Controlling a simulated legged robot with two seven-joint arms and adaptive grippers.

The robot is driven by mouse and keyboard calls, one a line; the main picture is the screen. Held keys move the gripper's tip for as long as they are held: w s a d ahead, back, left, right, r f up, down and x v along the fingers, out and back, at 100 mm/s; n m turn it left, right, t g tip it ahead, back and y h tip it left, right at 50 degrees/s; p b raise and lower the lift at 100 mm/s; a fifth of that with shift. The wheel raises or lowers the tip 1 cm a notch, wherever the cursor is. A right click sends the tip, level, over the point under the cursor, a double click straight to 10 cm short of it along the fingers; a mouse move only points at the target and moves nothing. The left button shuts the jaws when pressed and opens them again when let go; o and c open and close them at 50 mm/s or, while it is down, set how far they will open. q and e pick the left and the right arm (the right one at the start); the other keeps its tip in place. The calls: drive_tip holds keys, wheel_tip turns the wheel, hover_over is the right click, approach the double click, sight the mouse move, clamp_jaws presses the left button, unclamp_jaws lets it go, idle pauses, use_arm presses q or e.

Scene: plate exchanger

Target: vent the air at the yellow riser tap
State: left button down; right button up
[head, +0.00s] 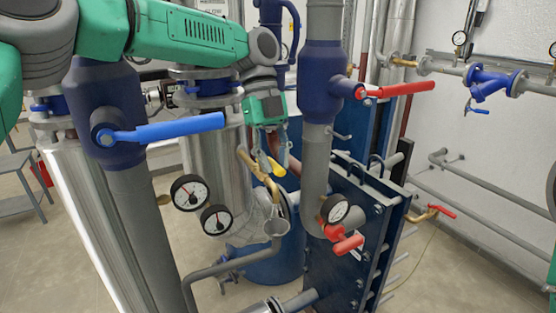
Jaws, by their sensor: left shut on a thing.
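The yellow riser tap has a small yellow handle (276,167) and a bent brass spout (262,177), near the middle of the head view. The spout curves down over an open grey funnel (277,228). My left gripper (271,151) reaches down from the green arm above and is shut at the yellow handle, whose lower end shows below the fingers. The fingers hide the upper part of the handle and the valve body. No water shows at the spout. My right gripper is not in view.
A blue-lever valve (165,130) stands at the left and a red-lever valve (393,89) at the right of the tap. Two gauges (189,193) sit left of the funnel. A red-handled tap (348,243) and the blue plate exchanger (352,210) are at the right.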

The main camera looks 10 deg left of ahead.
use_arm(q)
drive_tip(key=shift+w+a+r, duration=0.15)
drive_tip(key=shift+w+r, duration=0.05)
drive_tip(key=c, duration=1.4)
unclamp_jaws()
drive_tip(key=shift+w, duration=0.1)
drive_tip(key=shift+a+f, duration=0.15)
drive_tip(key=shift+f, duration=0.05)
drive_tip(key=shift+w+a+r, duration=0.1)
drive_tip(key=shift+a+r, duration=0.05)
drive_tip(key=shift+r, duration=0.35)
drive_tip(key=shift+w+v, duration=0.15)
drive_tip(key=shift+v, duration=2.6)
drive_tip(key=shift+w+v, duration=0.15)
drive_tip(key=shift+v, duration=2.55)
drive_tip(key=shift+f, duration=0.1)
